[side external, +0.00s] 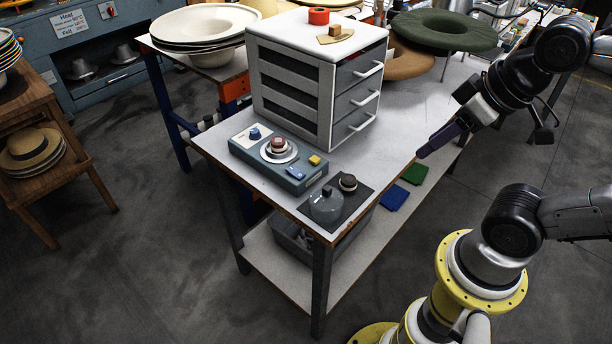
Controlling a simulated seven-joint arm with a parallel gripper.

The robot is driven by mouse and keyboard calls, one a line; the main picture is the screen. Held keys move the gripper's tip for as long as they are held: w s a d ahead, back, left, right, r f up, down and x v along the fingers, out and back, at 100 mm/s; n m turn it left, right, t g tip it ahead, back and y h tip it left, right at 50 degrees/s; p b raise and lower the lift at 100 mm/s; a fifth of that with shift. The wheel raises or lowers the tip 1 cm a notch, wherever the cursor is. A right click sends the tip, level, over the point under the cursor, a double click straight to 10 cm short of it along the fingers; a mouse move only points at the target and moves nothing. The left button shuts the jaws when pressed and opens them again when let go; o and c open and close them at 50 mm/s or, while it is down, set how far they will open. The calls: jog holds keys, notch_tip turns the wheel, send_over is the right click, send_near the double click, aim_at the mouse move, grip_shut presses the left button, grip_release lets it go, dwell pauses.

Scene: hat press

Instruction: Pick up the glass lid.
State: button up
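The glass lid (325,209) looks like a small grey see-through dome with a dark knob on top. It sits on a dark mat (357,205) at the near corner of the table. My gripper (428,148) is above and beyond the table's right edge, up and to the right of the lid and well apart from it. Its fingers show edge-on as one dark purple bar, so I cannot tell whether they are open or shut. I see nothing hanging from them.
A small dark round piece (348,182) sits just behind the lid on the mat. A blue-grey control box (278,160) with knobs and buttons is to the left. A white drawer cabinet (315,80) stands behind. The table (390,150) is bare right of the cabinet.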

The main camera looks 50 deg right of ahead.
jog(key=shift+o, duration=0.6)
jog(key=w+r+n+g, duration=0.1)
jog(key=w+r+n, duration=0.2)
jog(key=w+n, duration=0.5)
jog(key=n+g, duration=0.5)
jog(key=n, duration=0.5)
send_over(327, 188)
notch_tip(327, 188, down, 17)
jog(key=shift+f, duration=3)
